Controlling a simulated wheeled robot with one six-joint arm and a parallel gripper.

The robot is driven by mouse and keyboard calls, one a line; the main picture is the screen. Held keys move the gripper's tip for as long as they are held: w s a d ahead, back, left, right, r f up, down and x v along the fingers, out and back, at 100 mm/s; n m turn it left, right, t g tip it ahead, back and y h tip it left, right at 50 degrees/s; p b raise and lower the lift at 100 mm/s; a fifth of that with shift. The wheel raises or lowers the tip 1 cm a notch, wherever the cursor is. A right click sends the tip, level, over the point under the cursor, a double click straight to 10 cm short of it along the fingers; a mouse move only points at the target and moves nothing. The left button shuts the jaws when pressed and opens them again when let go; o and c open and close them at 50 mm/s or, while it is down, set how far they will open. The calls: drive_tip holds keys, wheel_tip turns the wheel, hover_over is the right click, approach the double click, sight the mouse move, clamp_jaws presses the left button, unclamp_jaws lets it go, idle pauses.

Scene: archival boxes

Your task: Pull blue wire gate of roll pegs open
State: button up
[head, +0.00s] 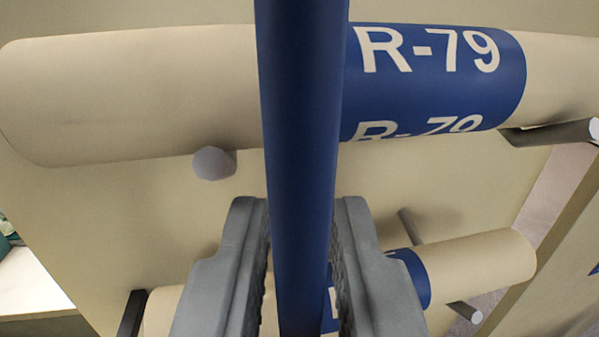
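The blue wire gate (302,110) shows as one thick blue bar. It runs from the top edge down the middle of the head view, in front of the rolls. My gripper (303,215) is at the bottom centre, with one grey finger on each side of the bar. At the fingertips no gap shows between the fingers and the bar, so my gripper looks shut on it. Lower down, thin beige slits show beside the bar. The rest of the gate, its hinge and its latch are out of view.
A large beige roll (130,95) with a blue R-79 label (435,75) lies across the top on grey pegs (214,163). A smaller roll (480,262) lies below, partly hidden by my gripper. A beige panel (110,220) stands behind.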

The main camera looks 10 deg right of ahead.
drive_tip(key=shift+w+d, duration=0.1)
drive_tip(key=shift+w, duration=0.35)
clamp_jaws()
